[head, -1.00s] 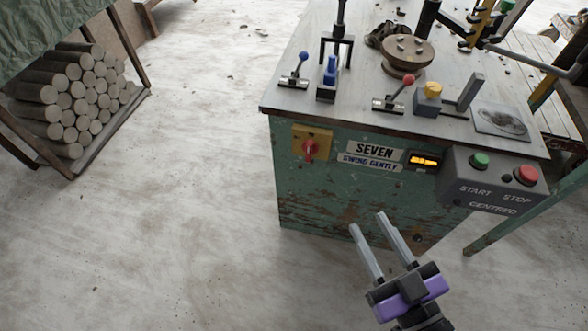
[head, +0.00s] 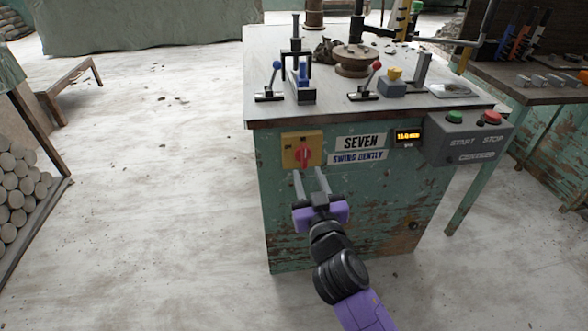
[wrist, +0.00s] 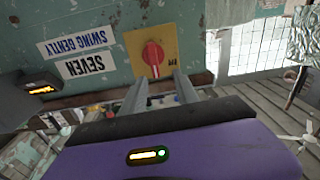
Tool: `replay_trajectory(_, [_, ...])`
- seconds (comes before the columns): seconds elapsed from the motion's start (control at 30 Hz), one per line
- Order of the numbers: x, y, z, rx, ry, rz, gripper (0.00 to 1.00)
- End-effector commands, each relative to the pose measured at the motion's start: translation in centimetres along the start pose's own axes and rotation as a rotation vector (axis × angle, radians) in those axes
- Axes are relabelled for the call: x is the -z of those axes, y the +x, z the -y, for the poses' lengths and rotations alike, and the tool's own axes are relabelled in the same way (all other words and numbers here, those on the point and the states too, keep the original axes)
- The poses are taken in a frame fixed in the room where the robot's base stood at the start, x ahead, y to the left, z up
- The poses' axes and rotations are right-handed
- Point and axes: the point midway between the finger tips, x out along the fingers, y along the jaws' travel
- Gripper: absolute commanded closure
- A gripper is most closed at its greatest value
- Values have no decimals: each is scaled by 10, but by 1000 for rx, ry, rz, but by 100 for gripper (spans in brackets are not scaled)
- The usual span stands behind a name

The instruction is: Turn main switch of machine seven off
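The main switch is a red knob (head: 304,154) on a yellow plate (head: 288,151), on the front of the green machine (head: 350,205) beside the label "SEVEN" (head: 361,142). In the wrist view the red knob (wrist: 153,54) has a pale line across it. My gripper (head: 309,172) is open, with its two fingers parallel and apart just below the knob in the head view. In the wrist view the fingers (wrist: 157,83) point toward the knob, with nothing between them. I cannot tell whether they touch it.
A grey box with a green start button (head: 454,117) and a red stop button (head: 491,118) juts out at the machine's right. Levers and a round turntable (head: 357,62) stand on its top. Stacked clay logs (head: 14,190) lie at far left. The floor left of the machine is clear.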

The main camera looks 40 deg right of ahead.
Motion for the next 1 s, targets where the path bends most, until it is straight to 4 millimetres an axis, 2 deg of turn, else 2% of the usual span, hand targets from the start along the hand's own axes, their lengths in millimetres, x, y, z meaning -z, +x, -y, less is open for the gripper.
replay_trajectory(0.27, [-6, 4, -8, -32, 58, 21, 64])
replay_trajectory(0.7, [-7, 63, -9, -31, 60, 20, 64])
replay_trajectory(1.0, [-8, 78, -9, -30, 59, 21, 64])
